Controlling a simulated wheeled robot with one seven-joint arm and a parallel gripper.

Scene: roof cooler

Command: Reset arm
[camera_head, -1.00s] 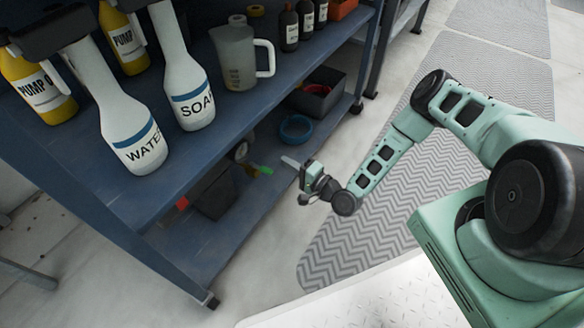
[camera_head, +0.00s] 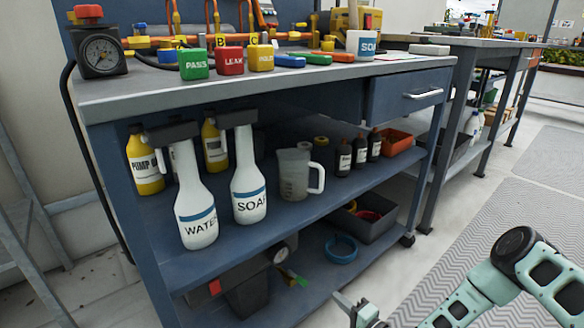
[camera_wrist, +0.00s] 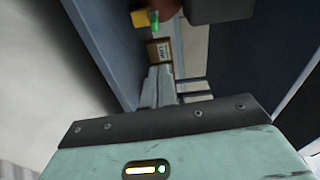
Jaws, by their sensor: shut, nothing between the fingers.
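My gripper (camera_head: 342,300) is at the bottom edge of the head view, in front of the workbench's lower shelf, with my green arm reaching in from the lower right. In the wrist view my gripper's pale fingers (camera_wrist: 158,84) lie together with nothing between them. Most of my upper arm is outside the head view.
The workbench (camera_head: 240,98) carries a gauge (camera_head: 101,52) and several coloured blocks. Its middle shelf holds the WATER bottle (camera_head: 196,210), the SOAP bottle (camera_head: 248,185) and a jug (camera_head: 294,175). A blue ring (camera_head: 341,249) lies on the lower shelf. Floor is clear at right.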

